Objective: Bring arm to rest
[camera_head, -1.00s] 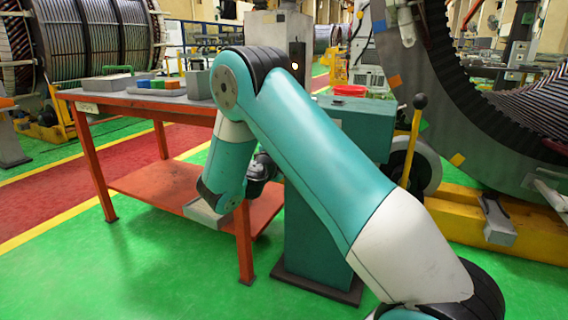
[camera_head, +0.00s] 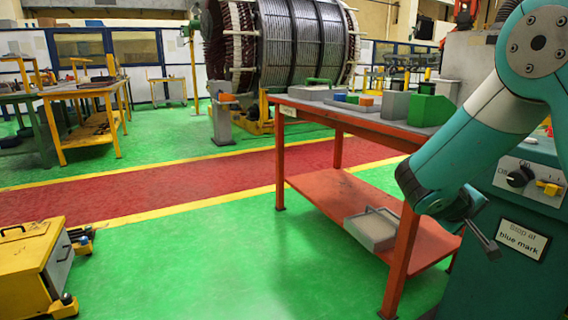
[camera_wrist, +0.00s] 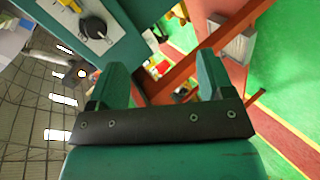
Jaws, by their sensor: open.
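My arm is at the right of the head view, teal, with its lower part hanging down in front of the red table (camera_head: 345,118). My gripper (camera_head: 486,236) is at its low end, beside the teal control cabinet (camera_head: 520,285) and clear of the tabletop. In the wrist view my gripper (camera_wrist: 162,78) shows two teal fingers spread apart with nothing between them. The cabinet's panel (camera_wrist: 92,30) with its black knob is just beyond the fingers in that view.
The red table bears grey, green, orange and blue blocks, with a grey tray (camera_head: 372,228) on its lower shelf. A yellow cart (camera_head: 35,268) stands at the lower left. A large wound cylinder (camera_head: 285,45) is behind. The green floor in the middle is clear.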

